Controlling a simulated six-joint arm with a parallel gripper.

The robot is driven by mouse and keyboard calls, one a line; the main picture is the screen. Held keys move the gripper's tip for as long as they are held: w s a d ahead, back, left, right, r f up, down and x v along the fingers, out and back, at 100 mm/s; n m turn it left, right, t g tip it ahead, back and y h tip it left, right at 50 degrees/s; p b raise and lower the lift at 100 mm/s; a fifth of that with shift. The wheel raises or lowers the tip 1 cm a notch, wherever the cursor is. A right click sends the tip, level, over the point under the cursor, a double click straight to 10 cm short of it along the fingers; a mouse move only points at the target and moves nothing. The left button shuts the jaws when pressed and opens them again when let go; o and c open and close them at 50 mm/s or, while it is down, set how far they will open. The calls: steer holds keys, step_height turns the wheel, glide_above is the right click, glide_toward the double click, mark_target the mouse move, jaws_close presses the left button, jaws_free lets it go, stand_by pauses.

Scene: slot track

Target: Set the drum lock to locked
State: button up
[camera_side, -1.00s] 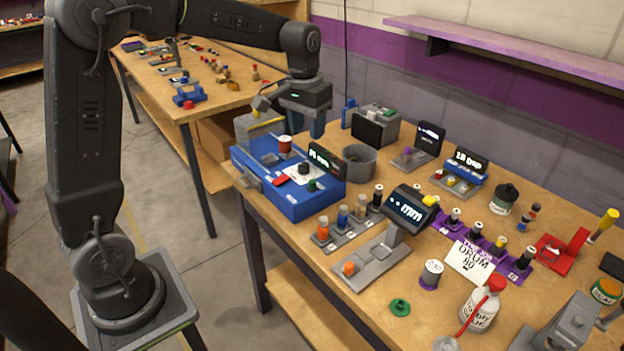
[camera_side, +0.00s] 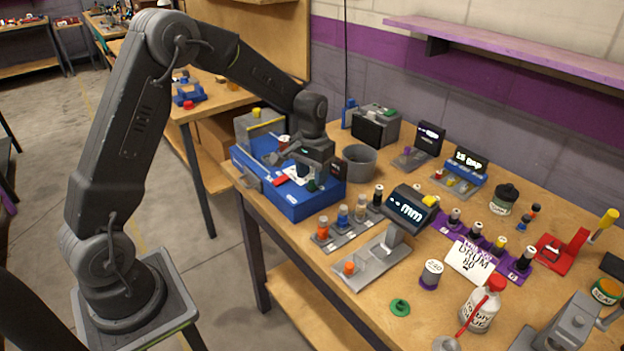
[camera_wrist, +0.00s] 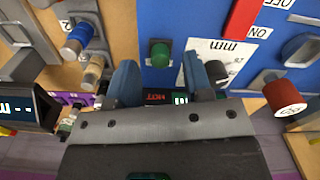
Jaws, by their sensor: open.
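The blue machine (camera_side: 312,207) sits at the table's left end. In the wrist view its blue top (camera_wrist: 185,22) carries a red lever (camera_wrist: 243,22) between OFF and ON labels, a black dial (camera_wrist: 216,70) on a white mm plate, a green button (camera_wrist: 160,54) and a grey knob (camera_wrist: 301,48). A red-ended cylinder (camera_wrist: 285,95) is at the right. I cannot tell which part is the drum lock. My gripper (camera_wrist: 158,66) is open over the machine, its blue fingers on either side of the green button in the picture. Contact cannot be judged.
A grey cup (camera_side: 359,162) stands close to the right of my gripper. A DRUM 80 card (camera_side: 470,262) lies farther right.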

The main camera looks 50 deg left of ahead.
steer(key=shift+f, duration=1)
jaws_close()
